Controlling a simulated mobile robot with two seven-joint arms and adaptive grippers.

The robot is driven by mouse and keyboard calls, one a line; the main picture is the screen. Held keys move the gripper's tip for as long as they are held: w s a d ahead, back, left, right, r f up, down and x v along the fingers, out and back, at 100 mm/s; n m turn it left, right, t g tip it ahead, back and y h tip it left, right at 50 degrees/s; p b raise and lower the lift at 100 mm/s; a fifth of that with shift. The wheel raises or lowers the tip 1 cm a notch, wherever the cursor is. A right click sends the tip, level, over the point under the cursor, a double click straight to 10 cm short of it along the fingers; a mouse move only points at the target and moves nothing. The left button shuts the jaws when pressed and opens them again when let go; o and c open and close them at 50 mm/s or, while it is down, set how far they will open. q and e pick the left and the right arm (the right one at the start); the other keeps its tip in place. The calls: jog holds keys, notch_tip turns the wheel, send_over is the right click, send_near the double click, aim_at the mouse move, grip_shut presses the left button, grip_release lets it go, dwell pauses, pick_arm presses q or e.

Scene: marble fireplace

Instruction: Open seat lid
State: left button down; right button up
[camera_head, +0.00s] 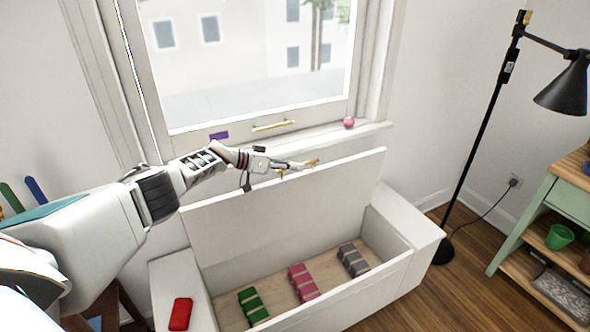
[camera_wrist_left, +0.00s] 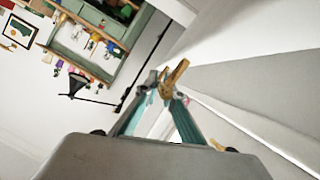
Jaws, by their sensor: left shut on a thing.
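The white seat lid (camera_head: 290,205) of the window bench stands raised, close to upright, along the back of the bench box (camera_head: 380,295). My left gripper (camera_head: 298,166) is at the lid's upper edge, shut on a small gold handle (camera_head: 313,162). The gold handle also shows between the teal fingertips in the left wrist view (camera_wrist_left: 177,74). The open box shows rows of green blocks (camera_head: 252,306), pink blocks (camera_head: 303,282) and grey blocks (camera_head: 353,260) on its wooden floor. My right gripper is not in view.
A window sill with a pink ball (camera_head: 349,122) is behind the lid. A red object (camera_head: 181,313) lies on the bench's left end.

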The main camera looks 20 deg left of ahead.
pick_arm(q)
jog(key=shift+a+f, duration=0.1)
jog(key=c, duration=2.2)
grip_release()
jog(key=shift+o, duration=0.2)
jog(key=shift+s+a+r, duration=0.2)
jog(key=shift+s+a, duration=0.15)
jog(key=shift+a, duration=0.05)
jog(key=v, duration=1)
jog(key=shift+s+a+r, duration=0.2)
jog(key=shift+s+a, duration=0.05)
jog(key=shift+s, duration=0.05)
